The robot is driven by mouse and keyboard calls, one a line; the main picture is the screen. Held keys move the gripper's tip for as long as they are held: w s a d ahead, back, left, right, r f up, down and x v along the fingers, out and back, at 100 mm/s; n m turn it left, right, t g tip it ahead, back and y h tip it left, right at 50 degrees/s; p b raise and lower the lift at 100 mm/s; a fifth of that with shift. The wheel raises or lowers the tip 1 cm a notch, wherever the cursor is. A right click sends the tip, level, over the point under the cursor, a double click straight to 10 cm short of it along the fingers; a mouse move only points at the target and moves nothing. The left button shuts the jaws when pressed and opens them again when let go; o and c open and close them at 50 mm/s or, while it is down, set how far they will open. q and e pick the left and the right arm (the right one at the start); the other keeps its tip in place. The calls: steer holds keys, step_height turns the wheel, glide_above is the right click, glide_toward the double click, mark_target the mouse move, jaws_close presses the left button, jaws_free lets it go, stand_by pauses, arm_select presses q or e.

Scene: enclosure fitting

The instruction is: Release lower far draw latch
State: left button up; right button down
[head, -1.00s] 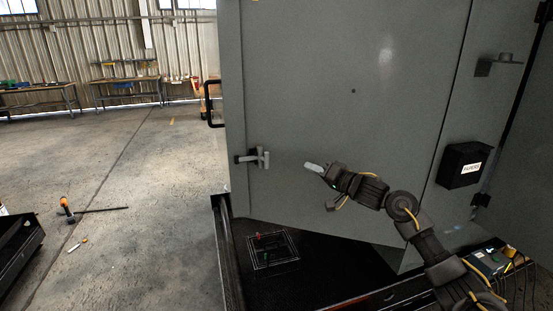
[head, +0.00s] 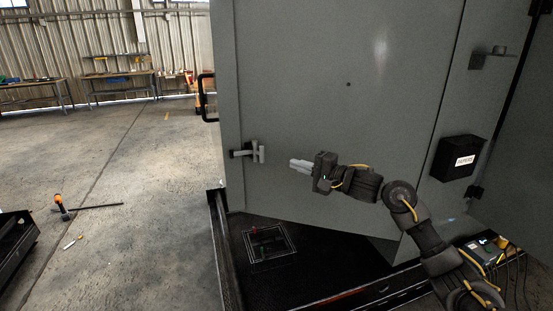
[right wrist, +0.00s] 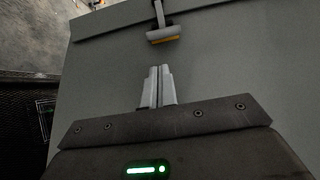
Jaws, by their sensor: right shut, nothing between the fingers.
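The draw latch (head: 251,152) is a small grey metal latch with a T-shaped handle at the lower left edge of the grey enclosure panel. In the right wrist view the latch (right wrist: 163,34) shows its crossbar handle with an orange strip, beyond my fingertips. My right gripper (head: 292,164) is shut and empty. It points left at the latch, a short gap to its right. In the right wrist view the gripper fingers (right wrist: 158,72) lie side by side, just short of the handle. My left gripper does not show.
A black papers box (head: 461,158) hangs on the right panel. A black handle (head: 208,97) sticks out at the enclosure's left edge. A black base tray with a square outlined plate (head: 268,258) lies below. An orange-handled tool (head: 61,207) lies on the floor, left.

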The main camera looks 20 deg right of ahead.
steer(key=p, duration=0.3)
glide_toward(248, 154)
steer(key=w+d, duration=0.2)
steer(key=w, duration=0.3)
steer(key=shift+w+a+f, duration=0.1)
steer(key=shift+a+f, duration=0.2)
steer(key=shift+a, duration=0.05)
